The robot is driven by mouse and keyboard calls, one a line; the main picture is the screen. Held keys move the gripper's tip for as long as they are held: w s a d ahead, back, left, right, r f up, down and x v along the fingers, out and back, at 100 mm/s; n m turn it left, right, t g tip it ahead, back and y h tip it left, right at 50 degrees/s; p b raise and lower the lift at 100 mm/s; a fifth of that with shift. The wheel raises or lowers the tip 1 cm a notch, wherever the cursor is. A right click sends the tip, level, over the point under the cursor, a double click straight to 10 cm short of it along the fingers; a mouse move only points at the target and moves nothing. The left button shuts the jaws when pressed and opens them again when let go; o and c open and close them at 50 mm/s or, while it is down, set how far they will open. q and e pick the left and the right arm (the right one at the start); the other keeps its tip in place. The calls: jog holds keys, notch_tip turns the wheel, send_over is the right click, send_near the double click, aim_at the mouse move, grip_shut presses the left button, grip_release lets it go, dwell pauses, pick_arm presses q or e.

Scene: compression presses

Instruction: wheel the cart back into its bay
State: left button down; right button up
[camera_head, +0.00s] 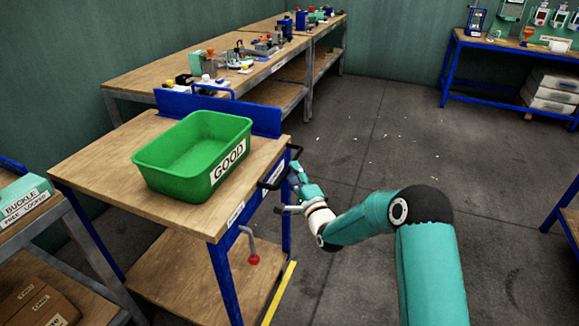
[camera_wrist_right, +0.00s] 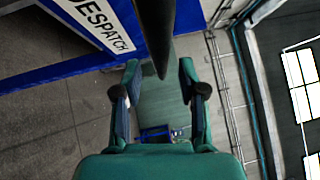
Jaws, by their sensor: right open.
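The cart has a wooden top (camera_head: 95,160), a blue frame and a lower wooden shelf. A green bin marked GOOD (camera_head: 180,178) stands on its top. A black handle (camera_head: 270,183) sticks out of the cart's right side. My right gripper (camera_head: 297,172) is at this handle with its jaws open. In the right wrist view, the dark handle bar (camera_wrist_right: 155,30) comes down between the spread fingers (camera_wrist_right: 158,75), and I cannot tell whether they touch it. A DESPATCH label on a blue frame shows at upper left there. My left gripper is not in view.
A lever with a red knob (camera_head: 253,259) hangs at the cart's side. A yellow floor stripe (camera_head: 281,291) runs beside the cart. Benches with tools (camera_head: 150,75) stand behind, and a rack with a BUCKLE box (camera_head: 24,200) stands left. The grey floor (camera_head: 370,140) at centre right is open.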

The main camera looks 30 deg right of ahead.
jog(key=shift+w+r, duration=0.15)
jog(key=shift+w, duration=0.7)
jog(key=shift+w+r, duration=0.1)
jog(key=shift+w, duration=0.75)
jog(key=shift+c, duration=0.3)
grip_shut()
jog(key=shift+f, duration=0.1)
